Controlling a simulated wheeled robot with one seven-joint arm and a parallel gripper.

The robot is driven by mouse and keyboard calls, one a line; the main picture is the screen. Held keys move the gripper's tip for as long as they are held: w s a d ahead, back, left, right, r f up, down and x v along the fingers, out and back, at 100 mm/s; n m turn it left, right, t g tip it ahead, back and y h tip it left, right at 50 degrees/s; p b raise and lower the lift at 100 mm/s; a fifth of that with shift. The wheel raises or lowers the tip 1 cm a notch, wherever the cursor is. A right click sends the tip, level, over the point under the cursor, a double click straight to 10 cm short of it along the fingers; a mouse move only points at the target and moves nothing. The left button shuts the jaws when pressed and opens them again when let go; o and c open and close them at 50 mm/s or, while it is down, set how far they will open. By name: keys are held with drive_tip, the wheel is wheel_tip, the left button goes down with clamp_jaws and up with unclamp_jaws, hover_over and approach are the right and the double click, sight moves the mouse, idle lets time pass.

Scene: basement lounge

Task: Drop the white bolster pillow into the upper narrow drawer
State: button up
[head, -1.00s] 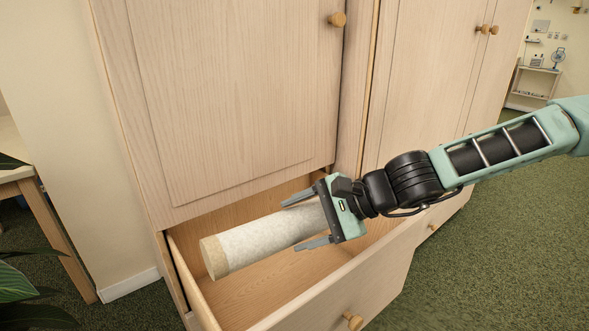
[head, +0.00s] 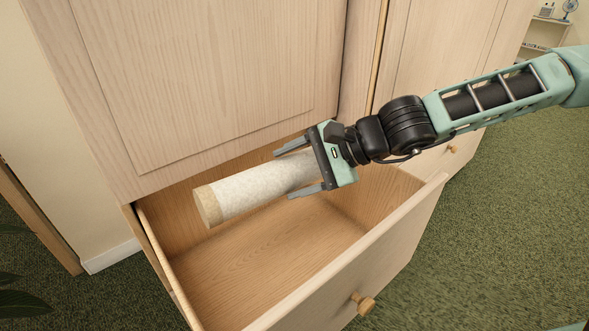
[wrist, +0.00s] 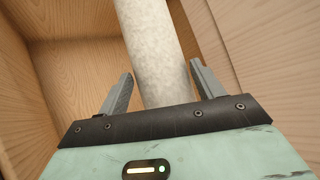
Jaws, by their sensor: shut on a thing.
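The white bolster pillow (head: 255,190) is a long cylinder with a tan end. My gripper (head: 301,170) is shut on it near its right end, with one finger on each side. The pillow is held over the open drawer (head: 270,262), above its floor and within its walls as seen from the head. The drawer is pulled out from the wooden cabinet (head: 200,80) and looks empty. In the wrist view the pillow (wrist: 155,50) runs up between the fingers (wrist: 160,88), and the wooden drawer walls show around it.
The drawer front with its round knob (head: 363,303) stands nearest me. A closed cabinet door is just above the drawer's back. Green carpet (head: 480,230) lies open to the right. A wooden leg (head: 35,220) and dark leaves (head: 25,305) are at the left.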

drive_tip(key=shift+f, duration=0.45)
drive_tip(key=o, duration=1.2)
drive_tip(key=shift+p+v, duration=4.25)
drive_tip(key=shift+v, duration=4.45)
